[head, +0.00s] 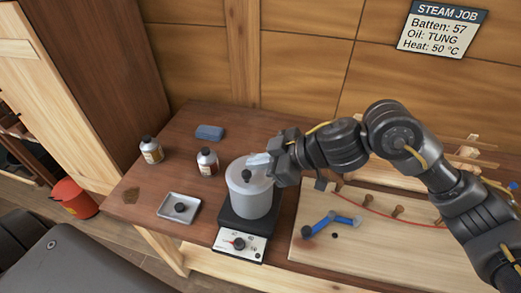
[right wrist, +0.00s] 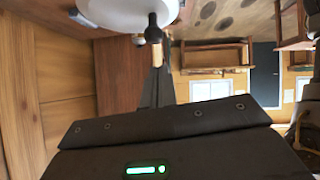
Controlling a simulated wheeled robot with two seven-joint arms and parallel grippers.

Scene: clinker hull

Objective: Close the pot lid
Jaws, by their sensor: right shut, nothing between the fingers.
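The pot (head: 252,201) is light grey and stands on a black hot plate. Its grey lid (head: 240,184), with a black knob (head: 246,175), lies over the top and covers the opening. I cannot tell whether it sits fully flush. My right gripper (head: 259,160) is shut and empty, at the far right side of the lid close to the knob; I cannot tell whether it touches. In the right wrist view a pale round surface (right wrist: 120,14) and a dark knob (right wrist: 153,30) show beyond the fingers (right wrist: 156,80). My left gripper is out of view.
The hot plate (head: 240,244) has a dial in front. Left of it are two bottles (head: 151,150) (head: 207,162), a blue block (head: 209,132) and a small tray (head: 179,207). A wooden board (head: 370,250) with pegs and a blue tool (head: 325,224) lies right. A red bucket (head: 74,199) is on the floor.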

